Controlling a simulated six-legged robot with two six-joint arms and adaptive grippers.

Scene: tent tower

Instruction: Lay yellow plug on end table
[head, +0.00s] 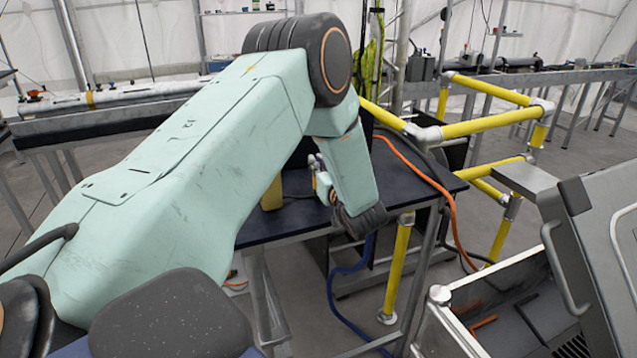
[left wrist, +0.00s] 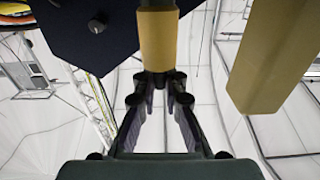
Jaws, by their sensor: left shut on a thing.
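My left arm comes in from the left in the head view and reaches over the dark blue end table (head: 410,180). My left gripper (left wrist: 160,78) is shut on the yellow plug (left wrist: 157,40), which shows as a yellow cylinder beyond the fingertips in the left wrist view. In the head view the gripper is mostly hidden behind my wrist, and the plug is hard to make out. A dark blue surface (left wrist: 100,25) with a round knob shows behind the plug. I cannot tell whether the plug touches the table. My right gripper is not in view.
A yellow block (head: 272,193) stands at the table's left part; a large yellow block also shows in the left wrist view (left wrist: 270,60). An open metal case (head: 510,310) is at lower right.

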